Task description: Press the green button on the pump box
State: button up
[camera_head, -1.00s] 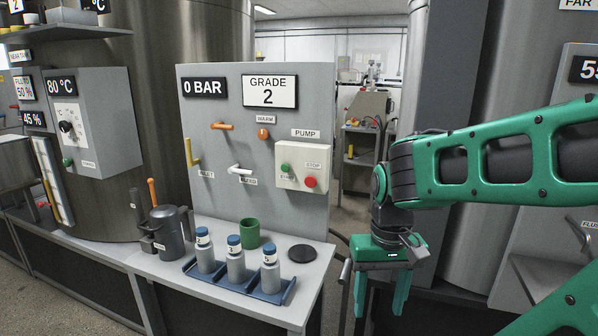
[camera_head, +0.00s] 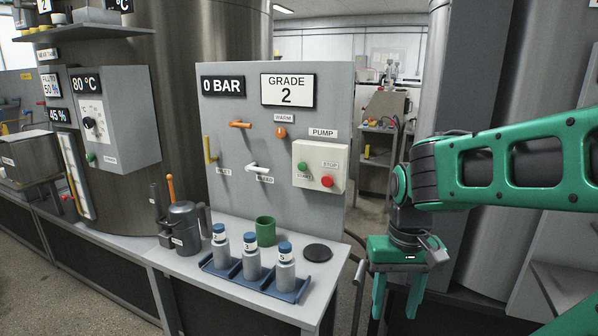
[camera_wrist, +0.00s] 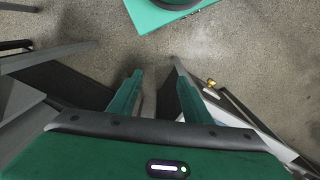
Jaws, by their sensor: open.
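The pump box (camera_head: 312,178) is a pale box on the grey panel, under a PUMP label. Its green button (camera_head: 302,167) is at the upper left, above a START label. A red button (camera_head: 327,182) is at the lower right, under a STOP label. My gripper (camera_head: 396,306) hangs fingers down, to the right of the panel and lower than the box, apart from it. It is open and empty. In the wrist view its two fingers (camera_wrist: 160,105) are spread above the floor; the pump box is not in that view.
The grey panel (camera_head: 225,120) also carries orange, yellow and white handles and a 0 BAR display (camera_head: 222,86). On the bench (camera_head: 215,290) below stand a blue rack (camera_head: 222,268) of bottles, a green cup (camera_head: 266,231) and a grey jug (camera_head: 186,228). A handrail (camera_head: 358,285) is near my gripper.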

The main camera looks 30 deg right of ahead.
grip_shut()
dwell(1.5)
